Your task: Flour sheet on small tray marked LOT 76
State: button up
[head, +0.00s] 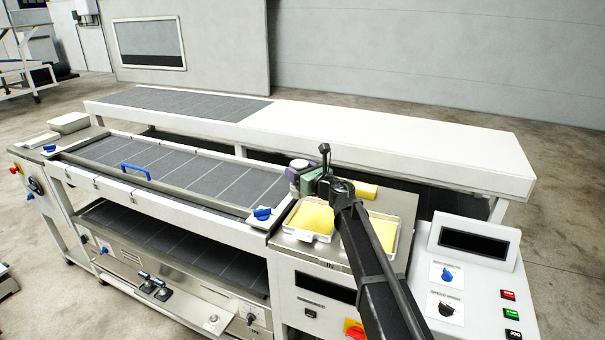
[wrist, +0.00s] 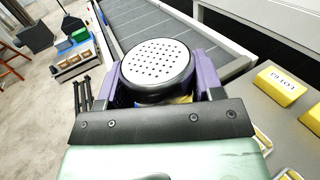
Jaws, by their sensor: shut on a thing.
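My gripper (head: 295,171) has purple fingers and is above the back of the steel worktop. In the wrist view my gripper (wrist: 160,82) is shut on a flour shaker (wrist: 157,65) with a black rim and a white perforated lid facing the camera. In the head view the shaker is hard to make out. Two white-rimmed trays with yellow sheets, a left tray (head: 289,231) and a right tray (head: 404,239), lie on the worktop; my arm partly covers the right one. No tray marking is readable. A yellow block (wrist: 280,86) bears a label that seems to read LOT 63.
A sheeter belt (head: 190,165) with a blue handle (head: 136,167) runs left of the worktop. A long white bench (head: 400,145) stands behind. A control panel (head: 465,270) is at right. A second yellow block (wrist: 314,117) sits at the wrist view's right edge.

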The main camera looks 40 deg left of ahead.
jog(key=f+m+b, duration=0.2)
jog(key=m, duration=0.1)
jog(key=f+m+b, duration=0.2)
jog(key=m, duration=0.1)
jog(key=w+f+m+b, duration=0.1)
jog(key=f+m+b, duration=0.1)
jog(key=m, duration=0.1)
jog(key=shift+d+m+t, duration=0.1)
jog(key=shift+m+t, duration=0.2)
jog(key=w+f+m+b, duration=0.1)
jog(key=m, duration=0.2)
jog(key=f+m+b, duration=0.1)
jog(key=m+b, duration=0.1)
jog(key=m, duration=0.2)
jog(key=w+f+m+b, duration=0.1)
jog(key=f+m+b, duration=0.1)
jog(key=m, duration=0.1)
jog(key=shift+w+d+m+t, duration=0.3)
jog(key=shift+m, duration=0.1)
jog(key=shift+s+a+f, duration=0.1)
jog(key=shift+s+a, duration=0.15)
jog(key=shift+s, duration=0.8)
jog(key=shift+w+d, duration=0.25)
jog(key=shift+w, duration=0.8)
jog(key=shift+w+d, duration=0.2)
jog(key=shift+w, duration=0.85)
